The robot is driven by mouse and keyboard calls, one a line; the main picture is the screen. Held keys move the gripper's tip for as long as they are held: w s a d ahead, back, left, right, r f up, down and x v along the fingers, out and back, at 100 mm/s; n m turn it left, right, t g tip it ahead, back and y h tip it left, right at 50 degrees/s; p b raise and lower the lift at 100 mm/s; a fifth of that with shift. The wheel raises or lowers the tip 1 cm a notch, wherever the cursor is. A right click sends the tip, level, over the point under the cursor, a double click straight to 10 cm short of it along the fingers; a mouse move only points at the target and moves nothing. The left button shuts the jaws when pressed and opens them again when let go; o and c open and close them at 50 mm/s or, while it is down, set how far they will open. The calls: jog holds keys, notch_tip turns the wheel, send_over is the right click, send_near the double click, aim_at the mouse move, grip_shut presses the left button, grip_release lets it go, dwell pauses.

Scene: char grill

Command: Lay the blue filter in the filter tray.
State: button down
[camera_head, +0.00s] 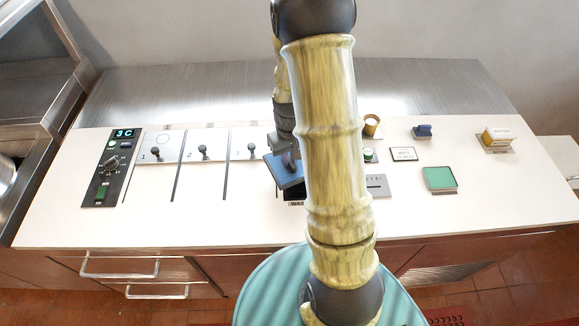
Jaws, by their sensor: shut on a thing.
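A blue flat square piece (290,174), which looks like the blue filter, is held tilted under my gripper (288,158). My gripper is shut on it and is partly hidden behind my arm. The piece is over a dark opening or tray (295,195) with a partly hidden label that starts "WAS". I cannot tell whether they touch. A shallow grey-rimmed tray with a green inside (440,178) lies to the right on the white counter and has a small label at its front. I cannot tell for sure which one is the filter tray.
On the white counter (240,225) are a black control panel (113,165) and several lever slots at left. At right are a brass-coloured cup (371,125), a dark blue block (422,131), a white sign (403,154) and a yellow-white box (497,138). My arm hides the middle.

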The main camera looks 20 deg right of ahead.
aim_at(290, 159)
jog(key=shift+r, duration=1.95)
jog(key=w+a+f+m, duration=0.3)
jog(key=w+a+f, duration=0.1)
jog(key=w+a, duration=0.5)
jog(key=shift+w, duration=0.65)
jog(key=shift+w+a+f, duration=0.1)
